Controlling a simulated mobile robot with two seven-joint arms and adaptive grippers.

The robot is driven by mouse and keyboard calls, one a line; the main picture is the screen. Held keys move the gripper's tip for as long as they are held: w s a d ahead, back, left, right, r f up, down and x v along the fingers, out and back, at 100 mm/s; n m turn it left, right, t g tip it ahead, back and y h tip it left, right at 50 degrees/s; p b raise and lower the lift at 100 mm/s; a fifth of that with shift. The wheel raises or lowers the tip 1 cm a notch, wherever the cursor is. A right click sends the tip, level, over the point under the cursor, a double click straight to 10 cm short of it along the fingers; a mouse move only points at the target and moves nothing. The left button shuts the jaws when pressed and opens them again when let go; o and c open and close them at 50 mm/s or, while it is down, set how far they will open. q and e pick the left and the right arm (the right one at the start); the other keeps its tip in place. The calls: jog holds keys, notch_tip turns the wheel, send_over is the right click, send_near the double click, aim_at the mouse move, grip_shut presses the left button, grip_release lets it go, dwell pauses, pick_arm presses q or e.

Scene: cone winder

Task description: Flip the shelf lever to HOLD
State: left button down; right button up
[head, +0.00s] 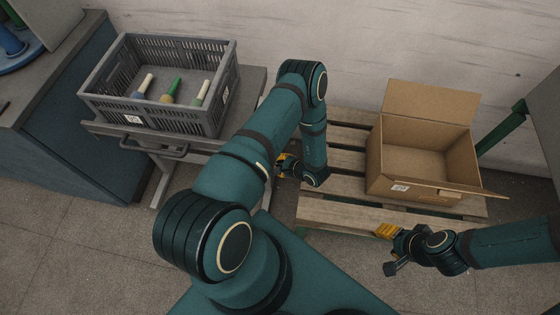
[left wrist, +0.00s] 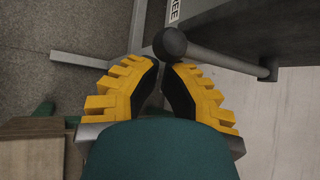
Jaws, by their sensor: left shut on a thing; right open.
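The shelf lever (left wrist: 215,57) shows in the left wrist view as a dark rod with a round black knob (left wrist: 171,45) at its left end. It runs right to a round mount on a dark panel (left wrist: 270,28). My left gripper (left wrist: 161,68) has its yellow-padded fingers closed together at the tips, at the knob. How much of the knob lies between the fingers is hard to see. In the head view this gripper (head: 286,166) is mostly behind my arm, and the lever is hidden. My right gripper (head: 387,249) is open and empty in front of the pallet.
A label ending in "EE" (left wrist: 175,10) is cut off at the top of the left wrist view. A grey crate (head: 165,112) with several cones stands on a cart (head: 245,105). An open cardboard box (head: 395,178) sits on a wooden pallet (head: 345,212). The floor in front is free.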

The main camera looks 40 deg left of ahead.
pick_arm(q)
jog(key=shift+s+d+r+m+g+p, duration=0.1)
jog(key=shift+r+g+p, duration=0.1)
jog(key=shift+r, duration=0.3)
jog(key=shift+s+r+m+g+p, duration=0.1)
jog(key=shift+s+r+p, duration=0.1)
jog(key=shift+r, duration=0.3)
jog(key=shift+s+d+r+m+g+p, duration=0.1)
jog(key=shift+r+p, duration=0.1)
jog(key=shift+r, duration=0.3)
jog(key=v, duration=1.2)
jog(key=shift+a+r, duration=0.15)
jog(key=shift+r, duration=0.05)
jog(key=shift+w, duration=0.1)
